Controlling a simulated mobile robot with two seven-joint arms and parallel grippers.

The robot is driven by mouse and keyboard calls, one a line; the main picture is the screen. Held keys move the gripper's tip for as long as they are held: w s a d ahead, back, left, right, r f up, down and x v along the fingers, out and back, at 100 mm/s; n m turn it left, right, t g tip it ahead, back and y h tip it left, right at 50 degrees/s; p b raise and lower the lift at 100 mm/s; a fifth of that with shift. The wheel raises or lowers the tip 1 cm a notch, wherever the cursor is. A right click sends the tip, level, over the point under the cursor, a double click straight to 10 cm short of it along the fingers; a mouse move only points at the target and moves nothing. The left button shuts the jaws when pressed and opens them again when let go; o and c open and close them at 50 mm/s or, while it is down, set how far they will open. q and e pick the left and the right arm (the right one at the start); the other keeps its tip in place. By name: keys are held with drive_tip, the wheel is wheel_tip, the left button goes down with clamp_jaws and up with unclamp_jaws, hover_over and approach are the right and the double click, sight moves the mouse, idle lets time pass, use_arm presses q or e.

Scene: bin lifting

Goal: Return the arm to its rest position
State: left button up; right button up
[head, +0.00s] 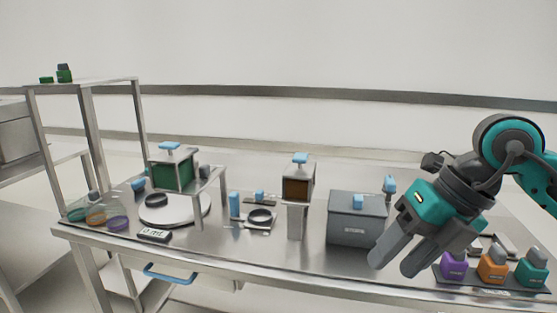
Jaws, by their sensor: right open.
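My right gripper (398,262) comes in from the right in the head view. It is open and empty, with its two grey fingers pointing down and to the left above the table's front right part. Its arm (510,150), teal and dark grey, is bent and raised above the right end of the table. My left gripper does not show.
A grey bin (345,228) with a blue handle stands left of the right gripper. Purple (453,268), orange (492,266) and teal (531,270) containers stand at the front right. A brown box (298,188) on a stand and a round white plate (185,212) are farther left.

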drive_tip(key=s+a+r+m+g+y, duration=0.1)
drive_tip(key=s+a+y, duration=0.1)
drive_tip(key=a+y, duration=0.5)
drive_tip(key=s+a+r+g+y, duration=0.1)
drive_tip(key=s+a+g+y, duration=0.15)
drive_tip(key=a+y, duration=0.4)
drive_tip(key=w+d+f+m+t+h+p, duration=0.1)
drive_tip(key=w+d+f+m+t+h, duration=0.2)
drive_tip(key=f+m+t, duration=0.5)
drive_tip(key=w+d+f+m+t+h, duration=0.1)
drive_tip(key=d+f+m+t+h, duration=0.3)
drive_tip(key=m, duration=0.6)
drive_tip(key=w+d+f+m+t+h+p, duration=0.1)
drive_tip(key=w+d+f+m+t+h, duration=0.25)
drive_tip(key=m+t, duration=0.5)
drive_tip(key=s+d+f+m+g+h, duration=0.2)
drive_tip(key=s+f+m+g+h, duration=0.1)
drive_tip(key=s+f, duration=0.4)
drive_tip(key=s+d+f+m+g+h, duration=0.2)
drive_tip(key=s+f, duration=0.5)
drive_tip(key=f, duration=0.6)
drive_tip(key=m+g+h, duration=0.1)
drive_tip(key=m+g, duration=0.1)
drive_tip(key=shift+g, duration=0.3)
